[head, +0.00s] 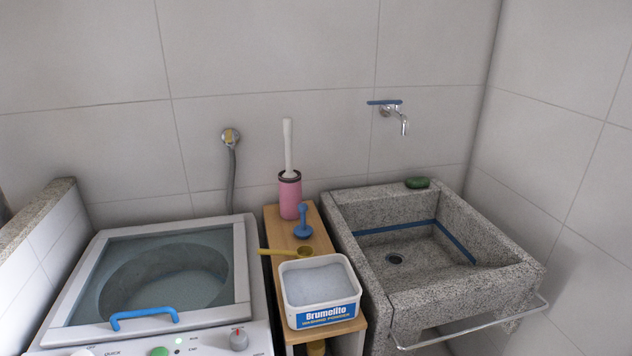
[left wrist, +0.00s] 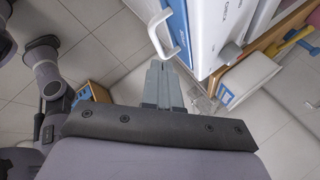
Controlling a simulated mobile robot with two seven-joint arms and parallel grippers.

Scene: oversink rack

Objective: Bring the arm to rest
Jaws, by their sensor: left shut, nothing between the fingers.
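My left gripper (left wrist: 162,68) shows in the left wrist view with its two grey fingers together and nothing between them. Its tips are near a white bar handle (left wrist: 160,36) on the front of the washing machine (left wrist: 205,30); I cannot tell whether they touch it. In the head view neither of my grippers shows. There the washing machine (head: 150,275) has its glass lid down, with a blue handle (head: 145,318) at the lid's front edge.
A wooden stand (head: 270,230) holds an open tub of washing powder (head: 320,313), a yellow scoop (head: 285,252), a blue plunger-like thing (head: 303,222) and a pink brush holder (head: 290,197). A stone sink (head: 440,300) with a front rail (head: 480,330) stands right. Floor (left wrist: 80,30) is open.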

